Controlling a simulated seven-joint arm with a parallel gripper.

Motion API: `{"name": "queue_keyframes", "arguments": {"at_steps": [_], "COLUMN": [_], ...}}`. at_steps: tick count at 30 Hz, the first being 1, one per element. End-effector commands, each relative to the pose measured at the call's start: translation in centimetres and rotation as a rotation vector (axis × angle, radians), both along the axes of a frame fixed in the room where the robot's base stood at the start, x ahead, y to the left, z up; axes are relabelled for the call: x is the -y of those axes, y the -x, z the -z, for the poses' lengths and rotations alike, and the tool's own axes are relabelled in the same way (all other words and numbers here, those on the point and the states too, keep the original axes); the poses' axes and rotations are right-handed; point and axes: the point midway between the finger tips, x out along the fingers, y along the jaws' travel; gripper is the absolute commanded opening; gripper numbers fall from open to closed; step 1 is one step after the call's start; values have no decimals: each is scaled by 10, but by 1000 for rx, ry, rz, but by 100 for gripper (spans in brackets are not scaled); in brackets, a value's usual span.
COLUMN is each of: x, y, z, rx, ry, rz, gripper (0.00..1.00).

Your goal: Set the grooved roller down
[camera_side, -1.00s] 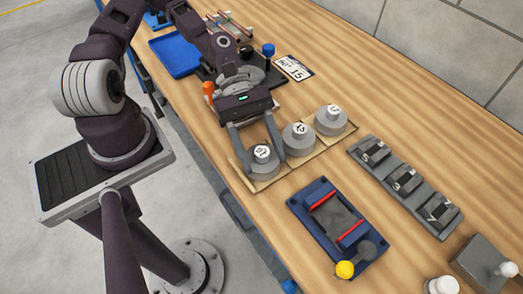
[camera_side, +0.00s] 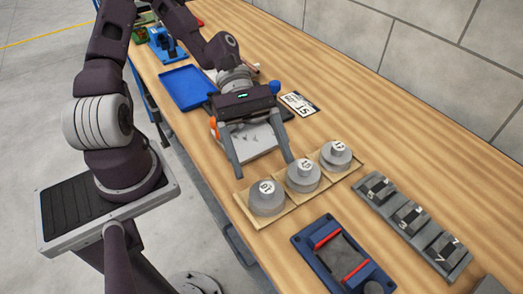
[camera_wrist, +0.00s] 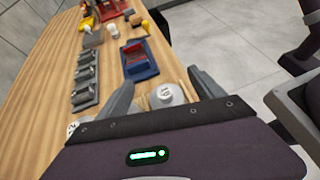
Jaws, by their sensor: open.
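Three grey rollers with white numbered tops stand upright in a row on a shallow wooden tray (camera_side: 318,191). They are the front roller (camera_side: 267,199), the middle roller (camera_side: 303,177) and the back roller (camera_side: 336,156). I cannot make out the grooves at this size. My gripper (camera_side: 264,167) is open and empty, just behind and above the front roller, with its fingers wide apart. In the wrist view a roller (camera_wrist: 171,95) shows between the fingertips, beyond them and apart from them.
A blue fixture (camera_side: 318,258) with red bars lies in front of the tray. A blue tray (camera_side: 187,88) and a printed card (camera_side: 299,104) lie behind. Wood tabletop right of the card is clear.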

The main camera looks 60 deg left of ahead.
Motion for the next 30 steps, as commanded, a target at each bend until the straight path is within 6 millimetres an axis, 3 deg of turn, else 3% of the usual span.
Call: {"name": "queue_keyframes", "arguments": {"at_steps": [4, 7, 11, 14, 18, 24, 30], "x": [0, -1, -19, -41, -64, -74, -77], "y": [0, 8, 26, 33, 36, 59, 75], "z": [-9, -3, 12, 6, -38, -113, -139], "rx": [3, 37, 185, 353, 656, 1100, 1287], "ry": [-3, -75, -322, -533, -799, -1010, -1050], "rz": [2, 65, 297, 506, 778, 1007, 1064], "gripper": [77, 77, 77, 77, 77, 77, 77]}}
